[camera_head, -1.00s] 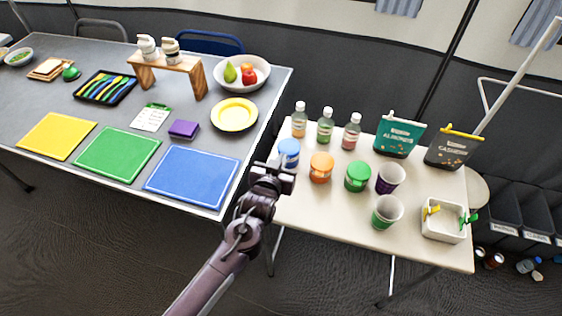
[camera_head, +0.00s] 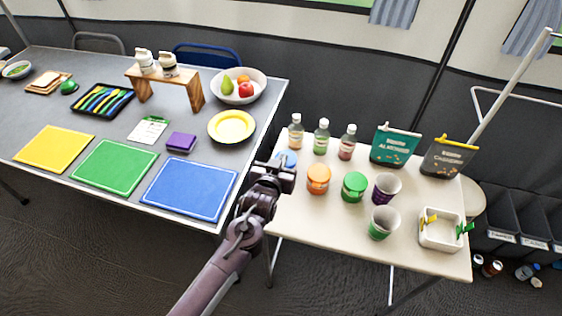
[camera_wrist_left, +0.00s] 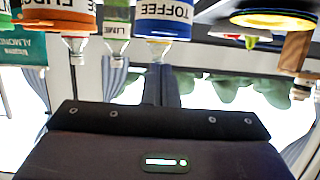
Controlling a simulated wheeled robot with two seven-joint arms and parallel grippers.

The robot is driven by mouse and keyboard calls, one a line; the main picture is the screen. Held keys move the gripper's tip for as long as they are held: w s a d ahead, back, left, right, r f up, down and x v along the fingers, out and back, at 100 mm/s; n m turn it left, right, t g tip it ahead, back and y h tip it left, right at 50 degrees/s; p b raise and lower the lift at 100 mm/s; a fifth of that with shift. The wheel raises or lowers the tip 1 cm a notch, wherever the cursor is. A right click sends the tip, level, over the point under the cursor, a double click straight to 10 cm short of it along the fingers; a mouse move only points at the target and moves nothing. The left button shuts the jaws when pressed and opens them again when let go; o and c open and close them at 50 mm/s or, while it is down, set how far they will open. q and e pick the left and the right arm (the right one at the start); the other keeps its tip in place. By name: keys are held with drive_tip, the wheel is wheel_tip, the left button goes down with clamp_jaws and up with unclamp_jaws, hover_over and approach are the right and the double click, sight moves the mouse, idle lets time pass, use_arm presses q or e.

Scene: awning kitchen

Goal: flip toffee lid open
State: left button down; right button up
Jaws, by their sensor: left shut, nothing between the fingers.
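The toffee jar (camera_head: 287,157), with a blue lid, stands at the left edge of the small beige table, partly hidden by my left gripper. I cannot tell whether the lid is raised. My left gripper (camera_head: 274,174) is shut and empty, in front of the jar in the head view; contact is unclear. Its dark fingers also show in the left wrist view (camera_wrist_left: 160,86). My right gripper is not in view.
An orange-lidded jar (camera_head: 318,179) and a green-lidded jar (camera_head: 354,187) stand right of the toffee jar. Several bottles (camera_head: 321,137) stand behind. Two cups (camera_head: 384,222) and a white bin (camera_head: 440,232) are farther right. A grey table (camera_head: 237,148) lies to the left.

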use_arm(q)
drive_tip(key=shift+w+d+r+b, duration=0.15)
drive_tip(key=shift+w+d+r, duration=0.05)
drive_tip(key=shift+w, duration=0.35)
drive_tip(key=shift+w+d+r+b, duration=0.1)
drive_tip(key=shift+w+d+r, duration=0.1)
drive_tip(key=shift+w, duration=0.4)
drive_tip(key=shift+w+d+r+b, duration=0.15)
drive_tip(key=shift+w+r, duration=0.05)
drive_tip(key=shift+w, duration=0.35)
drive_tip(key=shift+r+p+v, duration=0.2)
drive_tip(key=shift+p+v, duration=1.1)
drive_tip(key=shift+p, duration=0.2)
drive_tip(key=shift+r+p+v, duration=0.1)
drive_tip(key=shift+p+v, duration=1.15)
drive_tip(key=shift+r+p+v, duration=0.15)
drive_tip(key=shift+p+v, duration=1.05)
drive_tip(key=shift+p, duration=0.05)
